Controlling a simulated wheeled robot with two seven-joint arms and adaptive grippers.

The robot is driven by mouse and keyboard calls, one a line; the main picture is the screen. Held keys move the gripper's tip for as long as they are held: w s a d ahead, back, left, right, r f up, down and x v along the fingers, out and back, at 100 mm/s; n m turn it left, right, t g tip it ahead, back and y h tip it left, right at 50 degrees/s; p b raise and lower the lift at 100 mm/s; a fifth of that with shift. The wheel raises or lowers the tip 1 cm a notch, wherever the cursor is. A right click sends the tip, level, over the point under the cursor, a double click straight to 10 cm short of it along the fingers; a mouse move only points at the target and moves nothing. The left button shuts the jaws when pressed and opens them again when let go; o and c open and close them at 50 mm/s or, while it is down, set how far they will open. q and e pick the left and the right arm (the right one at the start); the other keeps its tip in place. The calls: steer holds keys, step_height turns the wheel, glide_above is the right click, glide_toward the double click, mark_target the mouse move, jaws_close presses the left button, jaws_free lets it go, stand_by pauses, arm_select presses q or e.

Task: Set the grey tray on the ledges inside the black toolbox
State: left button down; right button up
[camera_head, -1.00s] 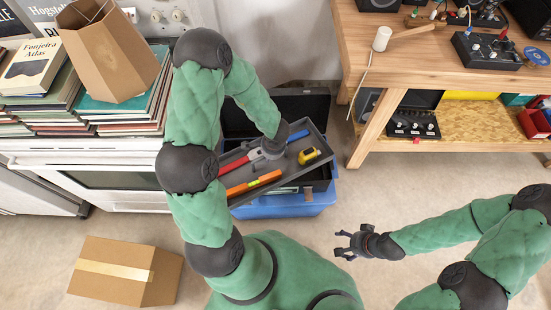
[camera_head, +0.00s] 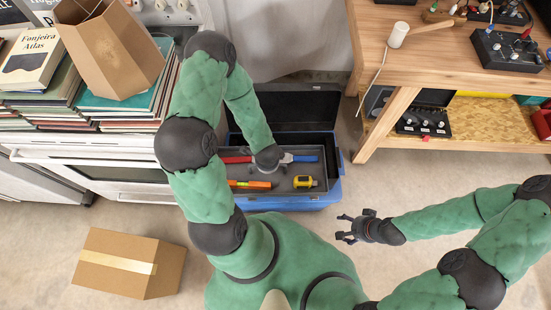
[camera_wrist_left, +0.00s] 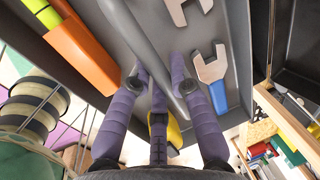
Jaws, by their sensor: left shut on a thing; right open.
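The grey tray (camera_head: 283,185) carries tools and sits level across the opening of the toolbox (camera_head: 300,106), which is black inside with its lid open at the back and blue outside. I cannot tell whether the tray touches the ledges, which are hidden beneath it. My left gripper (camera_head: 268,160) is over the tray's middle. In the left wrist view its purple fingers (camera_wrist_left: 158,88) are shut around the tray's grey handle bar (camera_wrist_left: 150,50). My right gripper (camera_head: 346,229) is open and empty, right of and in front of the toolbox.
A cardboard box (camera_head: 125,263) stands on the floor at left. A wooden workbench (camera_head: 430,60) stands at right. The floor around my right gripper is clear.

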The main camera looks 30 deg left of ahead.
mark_target(284, 150)
arm_select(q)
steer(key=w+f, duration=0.1)
steer(key=w, duration=0.1)
steer(key=w+f+b, duration=0.1)
steer(key=w, duration=0.2)
steer(key=w+f, duration=0.1)
steer(key=w, duration=0.1)
steer(key=shift+w+a+f+b, duration=0.15)
steer(key=shift+w+a+b, duration=0.15)
steer(key=shift+b, duration=0.05)
steer(key=w+f+b, duration=0.1)
steer(key=f, duration=0.1)
steer(key=w+f, duration=0.2)
steer(key=w+f+b, duration=0.1)
steer(key=w+f, duration=0.1)
steer(key=shift+w+a+b, duration=0.25)
steer(key=shift+b, duration=0.1)
step_height(284, 150, down, 3)
steer(key=shift+w+f+b, duration=0.1)
steer(key=shift+w+b, duration=0.05)
steer(key=shift+b, duration=1.05)
steer(key=shift+f, duration=0.15)
steer(key=c, duration=1.1)
jaws_free()
steer(key=shift+c, duration=0.2)
